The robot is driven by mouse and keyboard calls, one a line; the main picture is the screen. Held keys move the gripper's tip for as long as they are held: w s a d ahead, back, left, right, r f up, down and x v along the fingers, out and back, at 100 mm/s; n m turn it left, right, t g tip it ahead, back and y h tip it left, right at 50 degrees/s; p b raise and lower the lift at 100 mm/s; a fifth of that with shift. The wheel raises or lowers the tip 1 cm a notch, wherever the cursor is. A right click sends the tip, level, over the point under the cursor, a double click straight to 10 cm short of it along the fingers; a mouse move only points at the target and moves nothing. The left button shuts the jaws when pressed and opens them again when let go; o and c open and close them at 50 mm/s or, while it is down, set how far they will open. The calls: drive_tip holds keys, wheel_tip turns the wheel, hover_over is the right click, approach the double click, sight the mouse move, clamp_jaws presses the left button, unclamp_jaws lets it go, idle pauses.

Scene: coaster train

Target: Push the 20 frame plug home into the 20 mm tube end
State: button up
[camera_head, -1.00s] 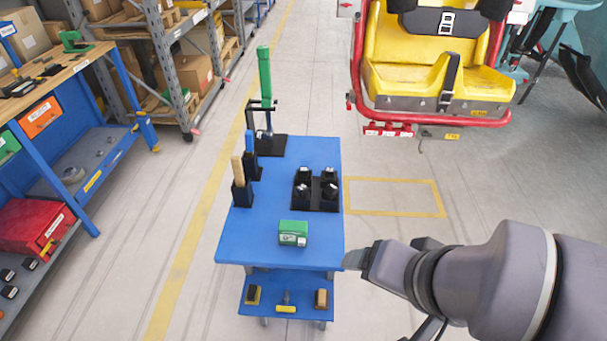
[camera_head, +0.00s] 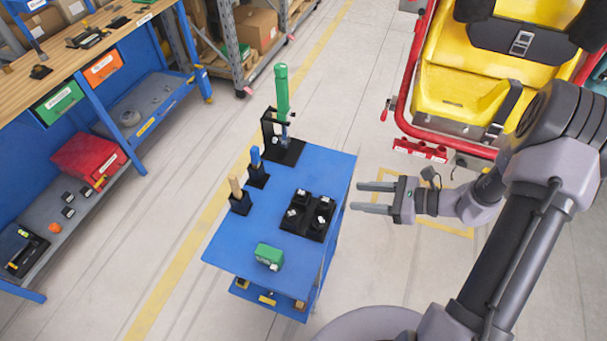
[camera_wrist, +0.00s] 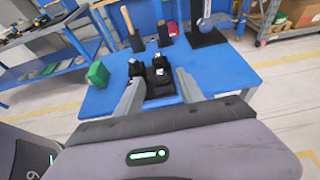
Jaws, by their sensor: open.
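A black holder (camera_head: 316,237) on the blue cart bears several small black pieces with pale labels (camera_head: 301,196); I cannot read which is the 20 frame plug. The holder also shows in the wrist view (camera_wrist: 161,95). The yellow seat (camera_head: 450,90) has a red tube frame (camera_head: 401,95), with a labelled red bar (camera_head: 419,150) below it; I cannot tell which tube end is the 20 mm one. My gripper (camera_head: 353,197) is open and empty, beyond the cart's right edge in the head view and pointing towards the holder. In the wrist view its fingers (camera_wrist: 160,78) frame the holder.
The blue cart (camera_head: 240,245) also carries a green box (camera_head: 269,257), a wooden-handled tool (camera_head: 237,189), a blue-handled tool (camera_head: 256,160) and a tall green-handled tool (camera_head: 282,92) in black stands. A workbench (camera_head: 75,60) stands at the left. Floor between bench and cart is clear.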

sight(304, 193)
drive_tip(key=b+x, duration=0.4)
drive_tip(key=x, duration=1.2)
drive_tip(key=shift+s+a, duration=0.1)
drive_tip(key=shift+a, duration=0.2)
clamp_jaws()
